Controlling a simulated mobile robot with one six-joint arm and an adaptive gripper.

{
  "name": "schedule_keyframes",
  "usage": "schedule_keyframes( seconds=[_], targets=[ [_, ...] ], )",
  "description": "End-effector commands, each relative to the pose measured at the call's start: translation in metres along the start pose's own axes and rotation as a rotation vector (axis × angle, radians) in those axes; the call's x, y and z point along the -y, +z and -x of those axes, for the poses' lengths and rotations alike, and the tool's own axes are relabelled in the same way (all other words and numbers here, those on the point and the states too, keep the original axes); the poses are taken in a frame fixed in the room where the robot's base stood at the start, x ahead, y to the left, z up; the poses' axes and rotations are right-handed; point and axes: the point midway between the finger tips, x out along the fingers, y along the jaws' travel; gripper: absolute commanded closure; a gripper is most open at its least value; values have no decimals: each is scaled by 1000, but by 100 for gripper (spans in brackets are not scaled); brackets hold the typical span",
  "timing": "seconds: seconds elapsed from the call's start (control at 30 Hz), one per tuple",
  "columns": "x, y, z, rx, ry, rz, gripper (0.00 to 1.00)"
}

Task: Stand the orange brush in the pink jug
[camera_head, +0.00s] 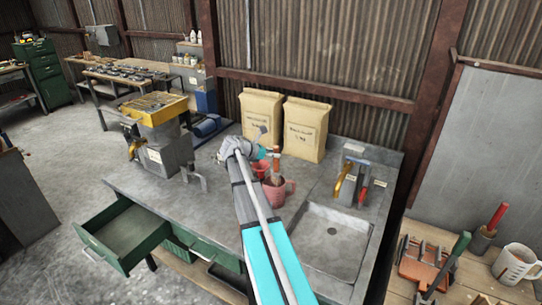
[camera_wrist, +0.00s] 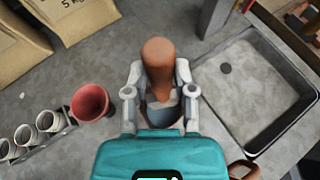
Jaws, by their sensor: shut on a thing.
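The orange brush (camera_head: 276,168) is held roughly upright at the pink jug in the head view. In the wrist view the brush (camera_wrist: 158,62) stands between the two fingers of my gripper (camera_wrist: 160,92), which are shut on it. My gripper (camera_head: 274,155) is above the jug in the head view. The pink jug (camera_head: 279,194) stands on the grey worktop, left of the sink. The brush's lower end meets the jug's rim in the picture; I cannot tell how far inside it is. In the wrist view, my gripper hides most of the jug; a handle (camera_wrist: 243,171) shows at the bottom edge.
A red cup (camera_wrist: 92,102) stands close left of the jug. Two paper sacks (camera_head: 305,130) stand at the back wall. The sink (camera_head: 332,232) is to the right, with a grey holder of tools (camera_head: 351,180) behind it. A green drawer (camera_head: 125,235) hangs open at the front left.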

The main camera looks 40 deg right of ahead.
Motion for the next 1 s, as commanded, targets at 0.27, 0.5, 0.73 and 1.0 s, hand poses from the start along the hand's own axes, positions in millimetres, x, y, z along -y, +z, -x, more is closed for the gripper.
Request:
schedule_keyframes(
  seconds=[0.27,0.5,0.73,1.0],
  targets=[
    [0,-22,-9,0,1,0,100],
    [0,-37,-16,0,1,1,100],
    [0,-52,-22,0,1,1,100],
    [0,-67,-29,0,2,1,100]
  ],
)
